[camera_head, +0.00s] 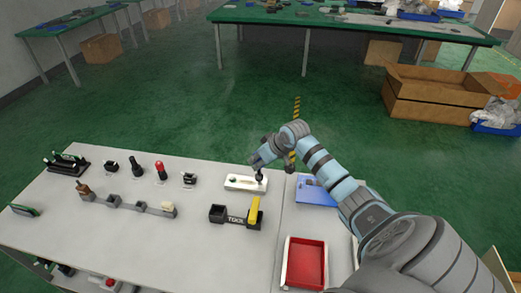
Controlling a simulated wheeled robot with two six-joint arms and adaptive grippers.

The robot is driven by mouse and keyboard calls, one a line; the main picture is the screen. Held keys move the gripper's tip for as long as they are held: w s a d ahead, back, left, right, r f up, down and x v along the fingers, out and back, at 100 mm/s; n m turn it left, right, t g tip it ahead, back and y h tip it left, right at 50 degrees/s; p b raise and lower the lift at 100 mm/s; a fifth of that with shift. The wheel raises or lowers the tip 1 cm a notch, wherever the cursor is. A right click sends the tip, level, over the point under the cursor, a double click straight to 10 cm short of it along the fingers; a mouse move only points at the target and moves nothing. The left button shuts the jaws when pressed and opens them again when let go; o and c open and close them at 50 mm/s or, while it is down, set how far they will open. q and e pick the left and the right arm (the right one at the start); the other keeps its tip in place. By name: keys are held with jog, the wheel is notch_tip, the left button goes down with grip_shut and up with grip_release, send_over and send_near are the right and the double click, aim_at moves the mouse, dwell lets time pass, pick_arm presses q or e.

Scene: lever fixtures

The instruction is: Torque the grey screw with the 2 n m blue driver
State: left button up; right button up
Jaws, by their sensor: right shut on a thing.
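My right gripper (261,163) reaches in from the right over a white block (241,184) on the grey table. It is shut on a dark, slim tool that looks like a driver (260,177), pointing down at the right end of the block. The gripper hides most of it, and I cannot make out any blue on it. The grey screw is too small or hidden to tell apart. A dark tool holder (231,220) stands just in front, with a yellow-handled tool (254,209) at its right end. My left gripper is not in view.
A blue tray (311,195) lies right of the block, under my right arm. A red tray (305,263) is at the front right. Several small fixtures, one with a red knob (161,170), stand to the left. The table's front middle is clear.

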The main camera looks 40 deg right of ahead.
jog(key=c, duration=0.3)
jog(key=shift+s+d, duration=0.1)
jog(key=shift+s, duration=0.05)
grip_shut()
jog(key=shift+r, duration=0.1)
jog(key=shift+p, duration=0.45)
jog(key=shift+p, duration=0.4)
